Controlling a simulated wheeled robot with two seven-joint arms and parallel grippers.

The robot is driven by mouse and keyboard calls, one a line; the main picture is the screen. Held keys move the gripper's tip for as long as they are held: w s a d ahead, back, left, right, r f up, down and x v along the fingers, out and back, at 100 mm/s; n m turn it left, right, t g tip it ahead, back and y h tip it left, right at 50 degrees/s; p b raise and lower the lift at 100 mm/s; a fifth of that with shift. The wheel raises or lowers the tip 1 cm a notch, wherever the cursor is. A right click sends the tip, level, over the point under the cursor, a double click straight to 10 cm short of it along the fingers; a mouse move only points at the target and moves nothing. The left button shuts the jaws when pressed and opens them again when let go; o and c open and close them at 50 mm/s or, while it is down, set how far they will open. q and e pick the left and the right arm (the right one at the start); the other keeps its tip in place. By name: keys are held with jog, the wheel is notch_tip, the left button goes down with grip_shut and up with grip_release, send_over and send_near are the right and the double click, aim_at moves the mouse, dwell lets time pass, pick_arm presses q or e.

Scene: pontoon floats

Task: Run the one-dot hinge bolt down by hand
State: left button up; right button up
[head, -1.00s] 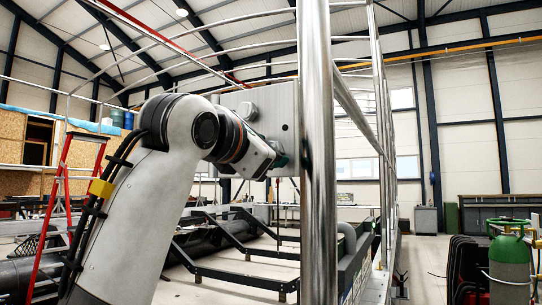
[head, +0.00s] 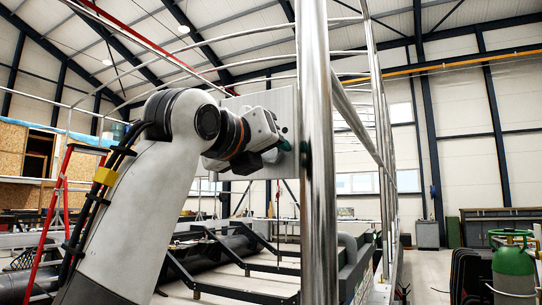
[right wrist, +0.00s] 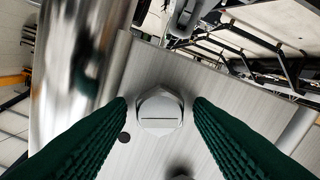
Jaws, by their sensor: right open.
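The hinge bolt (right wrist: 160,112) is a pale grey hex head with a single dark bar across its face, seen close in the right wrist view. I cannot make out a one-dot mark. My right gripper (right wrist: 161,102) is open, with one green ribbed finger on each side of the head and a gap at both sides. The bolt stands on a brushed grey plate (right wrist: 228,88). In the head view my right gripper (head: 284,147) is at the plate (head: 285,105), beside the post, and hides the bolt. My left gripper is not in view.
A thick shiny post (head: 318,170) stands right of my gripper; its blurred side (right wrist: 85,70) fills the left of the wrist view. A dark round hole (right wrist: 124,137) is in the plate near the bolt. A red ladder (head: 62,200) stands left, a green gas cylinder (head: 513,265) right.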

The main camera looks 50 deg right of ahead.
jog(key=shift+a, duration=0.1)
jog(key=shift+c, duration=0.6)
jog(key=c, duration=0.7)
jog(key=shift+a+r+m, duration=0.1)
jog(key=shift+m, duration=0.6)
jog(key=o, duration=0.7)
jog(key=shift+o, duration=0.6)
jog(key=shift+a, duration=0.3)
jog(key=b+v, duration=0.1)
jog(key=v, duration=0.5)
jog(key=shift+s, duration=0.2)
